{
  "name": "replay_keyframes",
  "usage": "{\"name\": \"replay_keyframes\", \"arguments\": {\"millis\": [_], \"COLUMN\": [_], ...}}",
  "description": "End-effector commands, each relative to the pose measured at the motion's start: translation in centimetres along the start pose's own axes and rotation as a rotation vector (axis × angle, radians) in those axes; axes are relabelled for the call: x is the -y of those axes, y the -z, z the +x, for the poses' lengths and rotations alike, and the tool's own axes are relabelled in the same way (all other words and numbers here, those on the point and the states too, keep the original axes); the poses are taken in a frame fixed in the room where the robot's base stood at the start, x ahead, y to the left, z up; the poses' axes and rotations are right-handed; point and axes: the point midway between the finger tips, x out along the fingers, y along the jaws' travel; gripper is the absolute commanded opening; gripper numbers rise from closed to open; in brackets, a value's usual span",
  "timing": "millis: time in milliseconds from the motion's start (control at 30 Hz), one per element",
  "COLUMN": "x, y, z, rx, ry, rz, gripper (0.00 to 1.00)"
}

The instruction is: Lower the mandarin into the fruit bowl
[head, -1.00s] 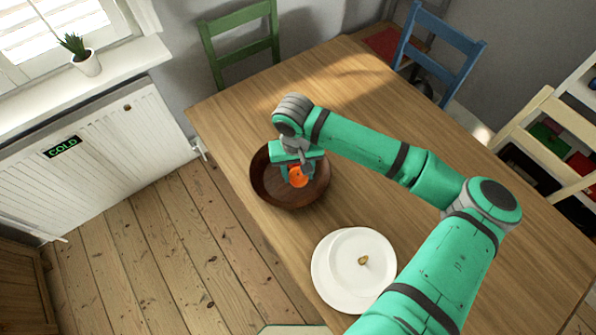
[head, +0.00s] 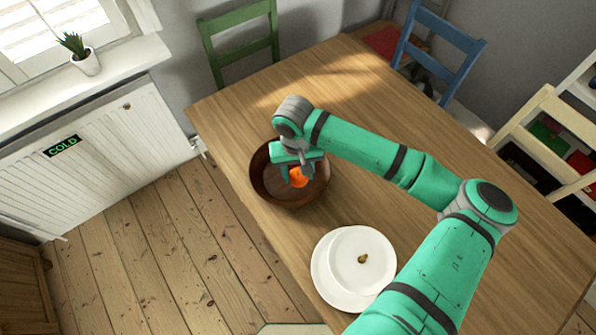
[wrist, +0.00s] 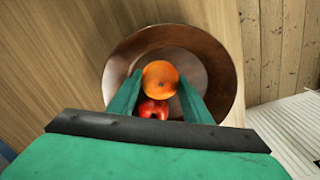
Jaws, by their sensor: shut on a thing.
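The mandarin (head: 298,177) is a small orange fruit, held between the fingers of my gripper (head: 292,173). In the wrist view the mandarin (wrist: 160,76) sits between the two green fingertips (wrist: 160,90). The fruit bowl (head: 268,190) is a round dark brown wooden bowl near the table's left edge. The mandarin is over the inside of the bowl (wrist: 222,75); I cannot tell whether it touches the bottom. A red fruit (wrist: 153,108) shows in the bowl beneath my gripper in the wrist view; my gripper hides it in the head view.
White stacked plates (head: 340,262) with a small brownish piece (head: 362,259) stand on the wooden table (head: 400,215) in front of the bowl. A green chair (head: 240,45), a blue chair (head: 440,50) and a cream chair (head: 545,130) surround it. A radiator (head: 100,155) stands at left.

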Motion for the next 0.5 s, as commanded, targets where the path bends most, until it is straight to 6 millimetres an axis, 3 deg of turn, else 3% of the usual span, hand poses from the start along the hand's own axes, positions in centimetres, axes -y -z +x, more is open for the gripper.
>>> {"name": "replay_keyframes", "arguments": {"millis": [467,500], "x": [-0.12,-0.11], "y": [-0.02,-0.02], "z": [0.37,0.36], "rx": [0.000,0.000], "ry": [0.000,0.000], "rz": [0.002,0.001], "gripper": [0.21,0.49]}}
